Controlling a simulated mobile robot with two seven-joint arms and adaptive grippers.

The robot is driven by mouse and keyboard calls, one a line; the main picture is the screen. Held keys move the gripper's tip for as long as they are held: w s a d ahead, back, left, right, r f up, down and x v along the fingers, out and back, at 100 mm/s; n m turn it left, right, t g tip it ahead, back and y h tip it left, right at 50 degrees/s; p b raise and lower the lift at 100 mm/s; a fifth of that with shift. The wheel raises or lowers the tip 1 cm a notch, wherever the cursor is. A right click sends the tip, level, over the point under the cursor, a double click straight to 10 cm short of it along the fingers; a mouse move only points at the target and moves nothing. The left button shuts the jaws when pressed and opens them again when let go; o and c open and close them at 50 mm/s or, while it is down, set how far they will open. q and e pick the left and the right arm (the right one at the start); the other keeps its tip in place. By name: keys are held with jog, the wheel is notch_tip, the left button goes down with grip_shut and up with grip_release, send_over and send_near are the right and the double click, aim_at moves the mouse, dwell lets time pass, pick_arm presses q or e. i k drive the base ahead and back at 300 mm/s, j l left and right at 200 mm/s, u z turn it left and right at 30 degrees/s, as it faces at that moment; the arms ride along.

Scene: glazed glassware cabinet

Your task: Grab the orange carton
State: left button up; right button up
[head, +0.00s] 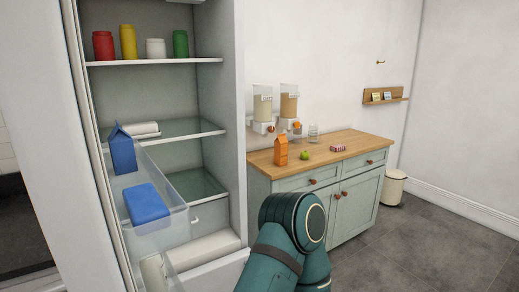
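The orange carton (281,151) stands upright on the left part of the wooden counter top (345,142), near its front edge. It has a gabled top and is fully in view. One of my teal arm links rises from the bottom middle of the head view, in front of the sideboard and below the carton. No gripper shows in the picture.
A green apple (305,155) and a small red-and-white packet (338,148) lie right of the carton. A bin (393,187) stands at right.

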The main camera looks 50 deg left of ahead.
aim_at(281, 143)
jog(key=i+j+u, duration=0.15)
jog(key=i+u, duration=1.45)
